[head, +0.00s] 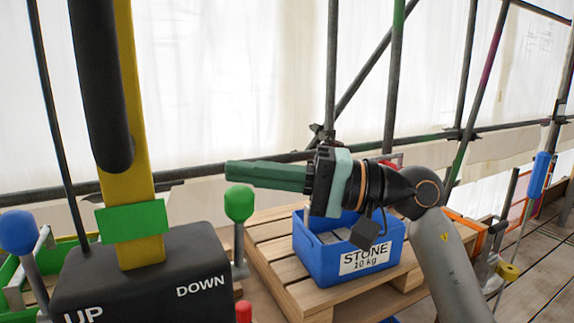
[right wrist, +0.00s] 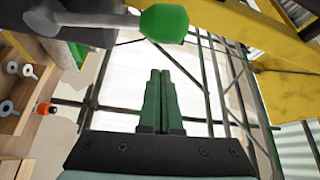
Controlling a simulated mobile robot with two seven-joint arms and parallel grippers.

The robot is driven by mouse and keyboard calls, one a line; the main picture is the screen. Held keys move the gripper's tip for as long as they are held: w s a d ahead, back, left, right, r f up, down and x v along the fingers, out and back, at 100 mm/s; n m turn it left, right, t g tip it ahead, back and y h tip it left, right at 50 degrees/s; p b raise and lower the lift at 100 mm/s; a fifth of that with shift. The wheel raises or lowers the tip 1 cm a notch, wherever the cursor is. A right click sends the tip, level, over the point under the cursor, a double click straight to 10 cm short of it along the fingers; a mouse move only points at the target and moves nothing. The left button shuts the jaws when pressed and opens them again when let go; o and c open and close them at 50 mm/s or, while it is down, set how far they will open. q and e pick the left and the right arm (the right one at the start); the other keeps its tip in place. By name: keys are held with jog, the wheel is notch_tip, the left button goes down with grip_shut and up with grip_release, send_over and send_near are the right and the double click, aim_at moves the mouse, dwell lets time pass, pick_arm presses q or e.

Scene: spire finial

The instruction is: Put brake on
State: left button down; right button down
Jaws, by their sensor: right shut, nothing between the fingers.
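A dark control box (head: 145,284) with the words UP and DOWN stands at the lower left. A lever with a green knob (head: 239,203) stands at its right side. A lever with a blue knob (head: 18,232) stands at its left, and a red knob (head: 243,311) is partly cut off below. I cannot tell which one is the brake. My right gripper (head: 230,172) is shut and empty, its green fingers pointing left just above the green knob in the head view. In the right wrist view the green knob (right wrist: 163,24) appears beyond the fingertips (right wrist: 159,74), apart from them. My left gripper is out of view.
A yellow post (head: 141,200) with a green band (head: 132,220) rises behind the box. A blue crate (head: 308,242) marked STONE 10 kg sits on a wooden pallet (head: 272,268) below my right arm. Scaffold poles (head: 396,85) and white sheeting stand behind.

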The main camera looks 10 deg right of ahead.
aim_at(239, 235)
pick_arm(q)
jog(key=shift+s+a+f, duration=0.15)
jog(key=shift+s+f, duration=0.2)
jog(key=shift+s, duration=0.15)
pick_arm(e)
jog(key=s, duration=0.2)
jog(key=s+d, duration=0.1)
jog(key=shift+s+f, duration=0.2)
jog(key=shift+f, duration=0.2)
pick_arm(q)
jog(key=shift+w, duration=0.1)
pick_arm(e)
jog(key=shift+f, duration=0.1)
pick_arm(q)
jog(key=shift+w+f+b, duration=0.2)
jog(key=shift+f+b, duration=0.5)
jog(key=shift+b, duration=0.5)
pick_arm(e)
jog(key=shift+s+n, duration=0.3)
jog(key=shift+n, duration=0.1)
